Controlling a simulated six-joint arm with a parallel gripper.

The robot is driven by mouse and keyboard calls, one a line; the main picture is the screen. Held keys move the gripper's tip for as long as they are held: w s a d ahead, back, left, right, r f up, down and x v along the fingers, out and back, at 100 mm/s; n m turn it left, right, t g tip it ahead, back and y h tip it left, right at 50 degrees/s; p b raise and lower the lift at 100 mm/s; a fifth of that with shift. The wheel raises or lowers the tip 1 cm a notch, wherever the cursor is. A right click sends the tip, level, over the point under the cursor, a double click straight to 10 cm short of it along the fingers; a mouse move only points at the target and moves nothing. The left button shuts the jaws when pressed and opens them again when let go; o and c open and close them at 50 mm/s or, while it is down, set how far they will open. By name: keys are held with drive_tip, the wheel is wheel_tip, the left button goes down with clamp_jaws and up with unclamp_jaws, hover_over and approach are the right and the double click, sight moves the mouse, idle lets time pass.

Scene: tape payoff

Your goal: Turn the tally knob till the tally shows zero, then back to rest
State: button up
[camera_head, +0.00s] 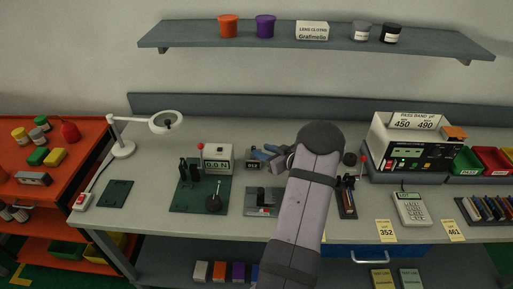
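A small dark box with a white number window, which looks like the tally (252,164), sits on the bench left of my arm. Its window seems to read several hundred, perhaps 812, but the digits are too small to be sure. My gripper (264,152) is at the top right of this box, its blue-grey fingers pointing left. The tally knob cannot be made out; the fingers and my arm cover that side. Whether the fingers are apart, shut or touching the knob cannot be told.
Left of the tally, a tester reading 0.0 N (217,158) stands on a green mat (185,200). A grey fixture (262,201) is in front of the tally.

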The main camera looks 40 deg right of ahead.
sight(254, 147)
drive_tip(key=shift+p+x, duration=0.75)
drive_tip(key=shift+x, duration=1.8)
drive_tip(key=shift+c, duration=0.6)
clamp_jaws()
